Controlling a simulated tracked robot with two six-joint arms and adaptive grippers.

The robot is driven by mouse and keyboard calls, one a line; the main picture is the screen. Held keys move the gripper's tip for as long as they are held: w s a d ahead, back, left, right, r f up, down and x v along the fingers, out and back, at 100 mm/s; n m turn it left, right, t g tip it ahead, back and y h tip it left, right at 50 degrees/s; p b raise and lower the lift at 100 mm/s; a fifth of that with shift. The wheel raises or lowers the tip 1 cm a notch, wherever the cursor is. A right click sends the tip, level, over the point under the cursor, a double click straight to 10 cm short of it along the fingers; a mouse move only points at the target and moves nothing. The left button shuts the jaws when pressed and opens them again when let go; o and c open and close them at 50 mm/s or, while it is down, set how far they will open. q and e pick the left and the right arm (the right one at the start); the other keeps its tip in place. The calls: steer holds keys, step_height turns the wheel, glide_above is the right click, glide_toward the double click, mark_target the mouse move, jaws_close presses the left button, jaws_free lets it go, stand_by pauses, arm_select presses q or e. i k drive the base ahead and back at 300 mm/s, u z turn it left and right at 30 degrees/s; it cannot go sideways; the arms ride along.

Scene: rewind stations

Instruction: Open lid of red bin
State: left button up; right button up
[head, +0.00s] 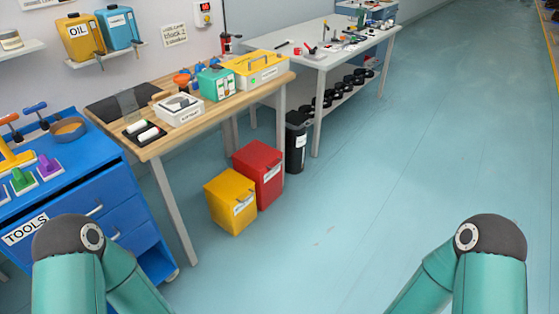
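A red bin (259,172) stands on the floor beside the wooden-topped workbench, with its lid down and a white label on its front. A yellow bin (231,201) stands right in front of it, to its left. Both of my arms show at the bottom corners of the head view, far from the bins. Neither gripper is in the picture, so their state is hidden.
A black bin (297,142) stands behind the red bin by the white table (326,51). The workbench (215,113) holds boxes and rollers. A blue tool cabinet (95,190) is at left. The floor (400,150) at centre and right is clear.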

mark_target(256, 155)
steer(key=z, duration=0.1)
steer(key=i, duration=1.05)
steer(key=u, duration=0.3)
steer(key=i, duration=0.9)
steer(key=u, duration=0.65)
steer(key=k, duration=0.6)
steer(key=u, duration=0.25)
steer(key=i, duration=0.7)
steer(key=z, duration=0.15)
